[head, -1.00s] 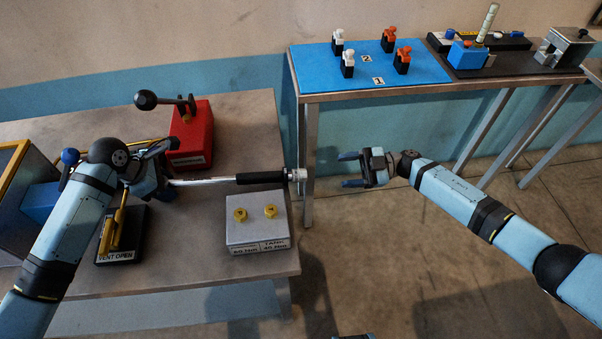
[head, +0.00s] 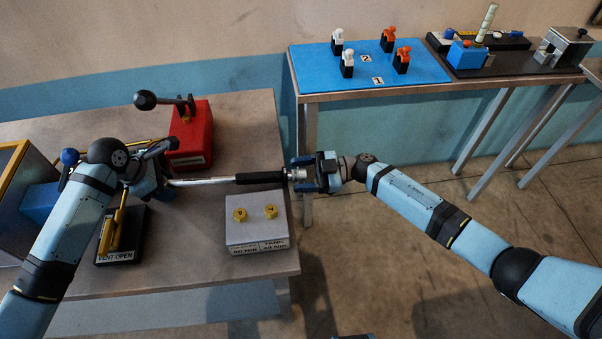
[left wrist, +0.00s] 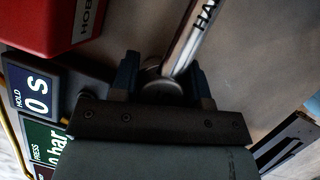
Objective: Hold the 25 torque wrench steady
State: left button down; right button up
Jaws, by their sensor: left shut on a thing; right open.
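The torque wrench (head: 260,177) has a silver shaft, a black grip and a silver end piece at the right. It lies level above the grey table in the head view. My left gripper (head: 160,176) is shut on its left end. In the left wrist view the silver shaft (left wrist: 190,42) runs up from between the fingertips of my left gripper (left wrist: 163,82). My right gripper (head: 304,174) is open with its fingers at the silver end piece on the right. I cannot tell whether they touch it. No "25" is readable on the wrench.
A grey block (head: 256,230) with two yellow knobs stands below the wrench. A red box (head: 190,140) with a black-knobbed lever stands behind it. A black base (head: 130,240) with a yellow lever, marked VENT OPEN, is at the left. A blue board (head: 350,75) lies on the back table.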

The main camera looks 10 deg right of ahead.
jog(key=c, duration=0.9)
